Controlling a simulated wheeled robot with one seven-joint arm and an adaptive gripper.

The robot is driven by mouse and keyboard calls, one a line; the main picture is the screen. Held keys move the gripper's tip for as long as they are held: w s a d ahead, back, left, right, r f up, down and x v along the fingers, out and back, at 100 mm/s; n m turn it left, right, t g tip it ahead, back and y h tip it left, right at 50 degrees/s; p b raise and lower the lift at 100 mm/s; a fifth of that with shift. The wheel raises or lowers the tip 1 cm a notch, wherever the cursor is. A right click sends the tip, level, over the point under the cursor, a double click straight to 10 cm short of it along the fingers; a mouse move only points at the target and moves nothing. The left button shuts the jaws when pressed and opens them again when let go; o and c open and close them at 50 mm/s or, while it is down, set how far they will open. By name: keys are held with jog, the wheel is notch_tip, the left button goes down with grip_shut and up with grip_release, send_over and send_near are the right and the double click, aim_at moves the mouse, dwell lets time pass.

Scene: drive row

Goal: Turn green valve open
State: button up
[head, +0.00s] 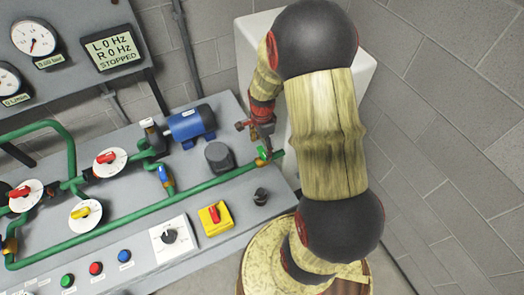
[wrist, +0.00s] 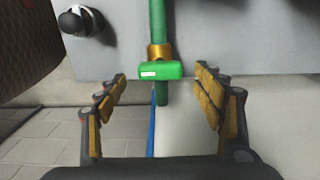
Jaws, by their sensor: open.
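The green valve handle (wrist: 161,70) shows in the wrist view as a short green bar with a small white mark. It lies crosswise to the green pipe (wrist: 158,20), on a brass fitting (wrist: 158,52). In the head view the green valve (head: 263,153) is at the right end of the pipe, just below my gripper (head: 257,137). In the wrist view my gripper (wrist: 160,90) is open, with one finger on each side of the handle's line. The fingers are apart from the handle, and nothing is between them but the pipe's end.
A black knob (head: 261,196) stands near the valve on the grey panel, also in the wrist view (wrist: 72,22). A grey dome (head: 219,156), a blue motor (head: 191,124) and a yellow-red switch (head: 214,218) are left of it. A white box (head: 258,55) stands behind my arm.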

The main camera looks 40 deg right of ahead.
aim_at(262, 151)
jog(key=shift+f, duration=1.55)
jog(key=shift+c, duration=0.7)
jog(key=c, duration=1)
